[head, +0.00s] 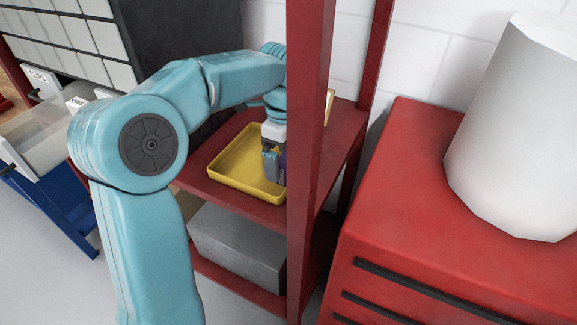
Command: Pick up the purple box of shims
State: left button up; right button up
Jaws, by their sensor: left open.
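The purple box of shims (282,168) shows as a narrow strip in the yellow tray on the red shelf. The red shelf post hides its right side, and my gripper covers part of it. My left gripper (271,165) points down over the tray, right at the box. Its jaws are open; whether the fingers stand around the box or beside it I cannot tell. My right gripper is not in view.
The yellow tray (228,178) lies on the red shelf (205,170). A red post (308,150) stands close to my left gripper. A grey bin (235,248) sits on the lower shelf. A red cabinet (400,190) with a white cylinder (515,130) stands at right.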

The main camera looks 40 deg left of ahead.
aim_at(284, 154)
pick_arm(q)
notch_tip(284, 154, down, 3)
jog(key=shift+w+r, duration=0.15)
jog(key=shift+r, duration=0.1)
jog(key=shift+d, duration=0.1)
jog(key=c, duration=1)
notch_tip(284, 154, up, 20)
jog(key=p, duration=0.4)
jog(key=shift+p, duration=0.4)
